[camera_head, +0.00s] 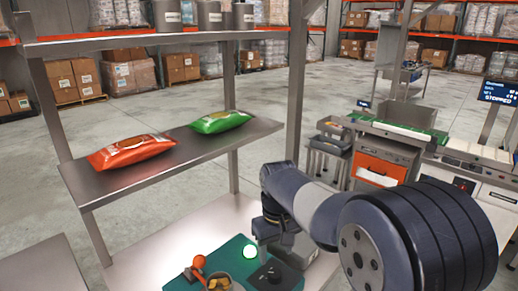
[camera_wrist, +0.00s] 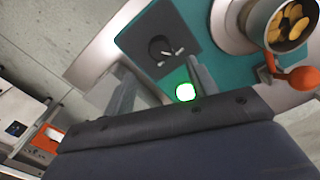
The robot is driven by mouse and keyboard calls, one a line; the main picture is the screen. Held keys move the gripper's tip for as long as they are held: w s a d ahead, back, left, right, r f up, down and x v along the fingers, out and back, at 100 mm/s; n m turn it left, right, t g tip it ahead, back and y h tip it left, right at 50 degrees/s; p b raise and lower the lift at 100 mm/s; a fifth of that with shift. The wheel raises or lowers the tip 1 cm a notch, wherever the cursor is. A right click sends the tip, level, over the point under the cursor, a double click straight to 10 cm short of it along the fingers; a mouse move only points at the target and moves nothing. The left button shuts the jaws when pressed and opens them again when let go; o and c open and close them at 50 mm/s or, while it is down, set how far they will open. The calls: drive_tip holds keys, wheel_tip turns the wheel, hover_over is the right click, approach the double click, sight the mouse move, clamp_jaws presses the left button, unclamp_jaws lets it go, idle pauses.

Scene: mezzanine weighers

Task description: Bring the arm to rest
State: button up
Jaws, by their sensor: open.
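My arm reaches forward and down at the right of the head view. My gripper (camera_wrist: 163,88) is open, its two fingers apart with nothing between them; it points down over a teal mat (camera_wrist: 208,75). In the head view my gripper (camera_head: 283,245) is partly hidden by my own arm links. A dark square plate (camera_wrist: 150,28) with small metal pieces at its middle lies beyond the fingertips. A glowing green light (camera_wrist: 184,92) shows beside one finger, and also in the head view (camera_head: 249,251). I cannot tell whether a finger touches anything.
A metal cup of yellow chips (camera_wrist: 270,42) and an orange knob (camera_wrist: 303,78) stand near the gripper. A shelf (camera_head: 170,163) holds a red bag (camera_head: 131,152) and a green bag (camera_head: 220,121). Its post (camera_head: 297,90) rises behind my arm. A weighing machine (camera_head: 385,160) stands right.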

sight(275, 273)
wheel_tip(275, 273, down, 8)
drive_tip(key=shift+r, duration=0.1)
idle(0.4)
drive_tip(key=shift+r, duration=0.1)
